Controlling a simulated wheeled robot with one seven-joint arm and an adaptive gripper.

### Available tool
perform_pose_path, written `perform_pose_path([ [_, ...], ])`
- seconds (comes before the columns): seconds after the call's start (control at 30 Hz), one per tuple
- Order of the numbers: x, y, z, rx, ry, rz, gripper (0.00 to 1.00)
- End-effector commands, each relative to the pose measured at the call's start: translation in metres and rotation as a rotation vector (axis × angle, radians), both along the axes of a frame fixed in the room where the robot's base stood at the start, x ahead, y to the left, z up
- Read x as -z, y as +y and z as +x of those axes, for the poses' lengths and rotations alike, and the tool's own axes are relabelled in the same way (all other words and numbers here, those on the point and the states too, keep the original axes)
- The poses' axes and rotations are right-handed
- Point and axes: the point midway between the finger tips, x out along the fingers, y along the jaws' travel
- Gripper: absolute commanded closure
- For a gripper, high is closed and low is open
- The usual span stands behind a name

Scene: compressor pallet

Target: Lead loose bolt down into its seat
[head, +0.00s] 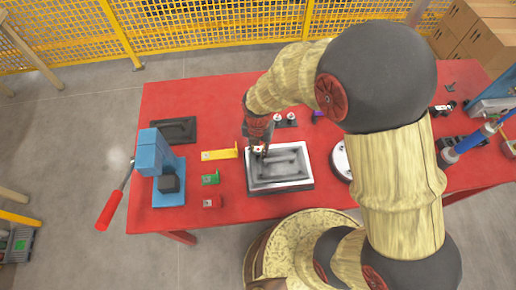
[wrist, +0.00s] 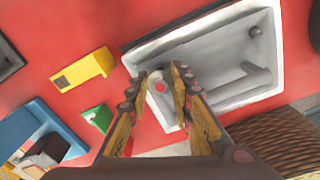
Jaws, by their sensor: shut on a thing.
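A silver-rimmed, grey-floored casting (head: 311,166) lies on the red table; in the wrist view its pale rim (wrist: 195,24) runs across the top. My gripper (head: 258,148) is over the casting's far left corner and points down. In the wrist view my gripper (wrist: 160,78) is shut on the loose bolt (wrist: 159,88), a small grey piece with a red spot between the fingertips. The bolt's lower end and the seat under it are hidden, so I cannot tell whether they touch. A round dark feature (wrist: 256,32) shows in another corner of the casting.
A yellow bracket (head: 220,154), a green block (head: 210,179) and a red block (head: 212,202) lie left of the casting. A blue press-like stand (head: 168,190) is further left. Small knobbed parts (head: 285,121) stand just behind the casting.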

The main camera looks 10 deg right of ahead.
Motion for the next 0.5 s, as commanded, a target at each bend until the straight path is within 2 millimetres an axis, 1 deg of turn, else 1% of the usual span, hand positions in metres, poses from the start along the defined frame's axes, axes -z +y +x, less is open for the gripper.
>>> perform_pose_path([
  [0.5, 0.0098, 0.0001, 0.0000, 0.000, 0.000, 0.000, 1.00],
])
